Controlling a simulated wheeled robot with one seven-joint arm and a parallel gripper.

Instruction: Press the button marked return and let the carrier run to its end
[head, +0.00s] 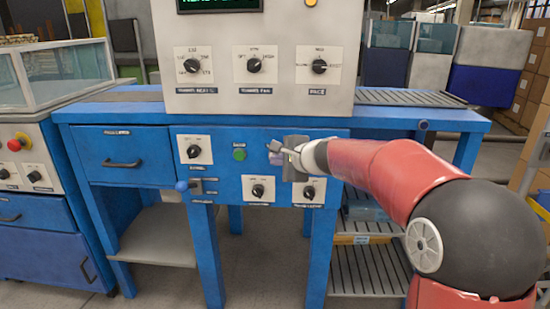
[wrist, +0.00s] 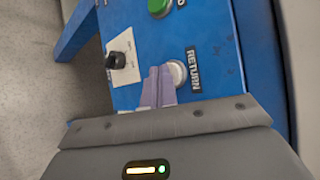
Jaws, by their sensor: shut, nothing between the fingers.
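The return button is a pale round button (wrist: 178,73) in the wrist view, with a black RETURN label (wrist: 193,70) beside it on the blue panel. My gripper (wrist: 160,72) is shut and empty, its fingertips right beside the button and overlapping its edge in the picture. I cannot tell whether they touch it. In the head view my gripper (head: 274,150) is at the blue front panel, right of a green button (head: 239,154), and hides the return button. I cannot make out the carrier in either view.
Rotary knobs sit around the panel, one (head: 194,151) at upper left and another (head: 258,190) below. A blue-tipped lever (head: 182,186) sticks out at left. The grey control box (head: 260,90) stands above. A blue drawer (head: 125,157) is at left.

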